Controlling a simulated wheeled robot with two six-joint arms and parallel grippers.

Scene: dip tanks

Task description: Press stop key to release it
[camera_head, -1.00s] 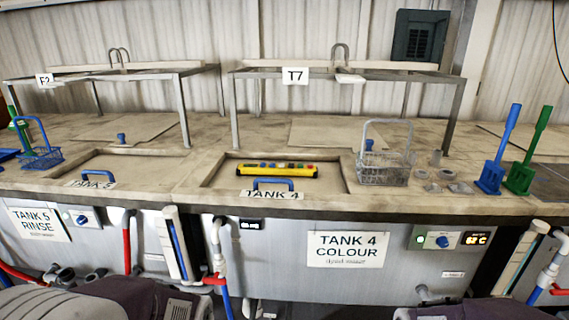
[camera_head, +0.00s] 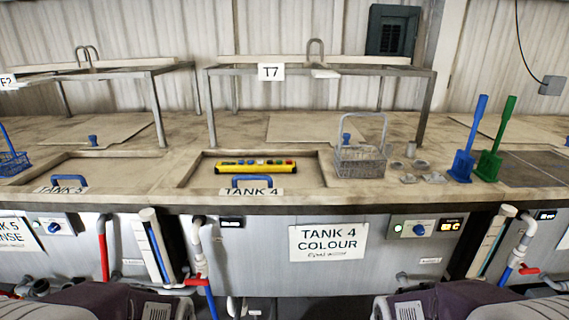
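A yellow control bar (camera_head: 254,169) with a row of small coloured buttons on top lies on the Tank 4 lid (camera_head: 300,178), behind its blue handle (camera_head: 258,181). The buttons are too small to read, so I cannot tell which is the stop key or whether it is pressed in. Neither of my grippers is in view; only parts of my own body show along the bottom edge.
A wire basket (camera_head: 360,163) stands right of the lid, with small dishes (camera_head: 409,178) beside it. Blue (camera_head: 462,167) and green (camera_head: 488,166) paddles stand farther right. A metal rack (camera_head: 213,110) labelled T7 spans behind the bar. Pipes run below the counter front (camera_head: 270,240).

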